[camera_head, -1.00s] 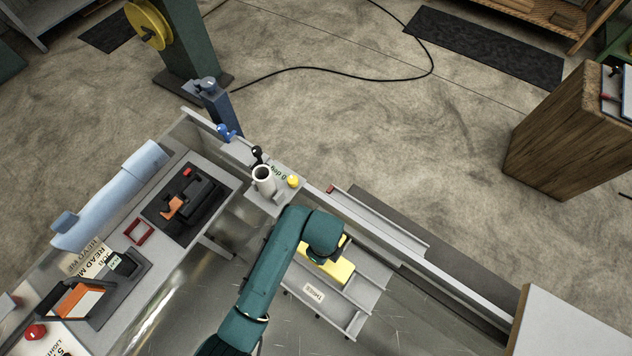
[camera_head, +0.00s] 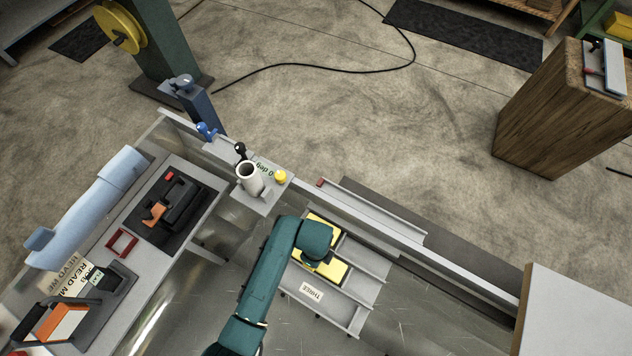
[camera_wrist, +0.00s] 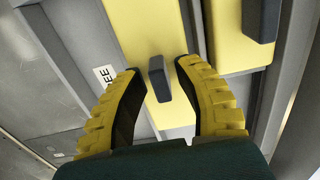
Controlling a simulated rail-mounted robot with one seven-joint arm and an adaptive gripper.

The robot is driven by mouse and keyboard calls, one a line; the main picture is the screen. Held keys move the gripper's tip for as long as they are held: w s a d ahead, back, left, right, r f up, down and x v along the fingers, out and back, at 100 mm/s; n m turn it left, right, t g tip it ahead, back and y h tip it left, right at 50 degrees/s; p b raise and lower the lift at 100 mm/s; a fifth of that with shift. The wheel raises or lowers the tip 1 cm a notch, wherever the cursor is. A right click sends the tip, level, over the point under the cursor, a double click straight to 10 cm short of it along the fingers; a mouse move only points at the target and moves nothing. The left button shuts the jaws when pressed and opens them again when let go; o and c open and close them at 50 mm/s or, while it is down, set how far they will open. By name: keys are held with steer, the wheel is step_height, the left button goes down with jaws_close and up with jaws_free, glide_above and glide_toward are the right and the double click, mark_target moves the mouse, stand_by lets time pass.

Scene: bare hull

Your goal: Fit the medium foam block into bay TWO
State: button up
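A yellow foam block (camera_wrist: 145,35) with a dark upright grip tab (camera_wrist: 158,78) lies below my gripper (camera_wrist: 158,68) in the wrist view. The fingers stand on either side of the tab with gaps between, so my gripper is open. A second yellow block (camera_wrist: 230,45) with its own dark tab (camera_wrist: 262,18) lies to the right, past a grey divider. In the head view, yellow (camera_head: 333,272) shows beside my wrist, and more yellow (camera_head: 318,226) beyond it; my arm hides parts of both. A label reading THREE (camera_head: 312,292) is on the bay rack. No TWO label is readable.
A grey rail (camera_head: 375,215) runs behind the bays. A white cup (camera_head: 250,178) and yellow knob (camera_head: 280,177) stand to the left on a ledge. A bench with a black-and-orange tool (camera_head: 170,205) lies further left. A white-topped box (camera_head: 575,310) is at lower right.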

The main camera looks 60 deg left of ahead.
steer(key=shift+r, duration=0.1)
step_height(320, 180, up, 12)
steer(key=p, duration=0.5)
steer(key=w+d+r+n+t+y, duration=0.1)
steer(key=w+r+n+t+y, duration=0.35)
steer(key=w+r, duration=1.05)
steer(key=w+d+r+n+t, duration=0.1)
steer(key=w+d+r+t, duration=0.25)
steer(key=r, duration=0.45)
steer(key=w+d+r+n+t, duration=0.1)
steer(key=w+d+r+t, duration=0.25)
steer(key=r, duration=0.35)
steer(key=s+d+r+n+t+h, duration=0.1)
steer(key=s+d+r+t, duration=0.1)
steer(key=d+r, duration=0.3)
steer(key=s+d+r+n+t+h, duration=0.2)
steer(key=d+r+t, duration=0.3)
steer(key=r, duration=0.8)
steer(key=s+d+r+n+t+h, duration=0.2)
steer(key=d+r, duration=0.4)
steer(key=r, duration=0.3)
steer(key=shift+s+d+r+t, duration=0.15)
steer(key=shift+s+d+t, duration=0.05)
steer(key=shift+s+t, duration=0.65)
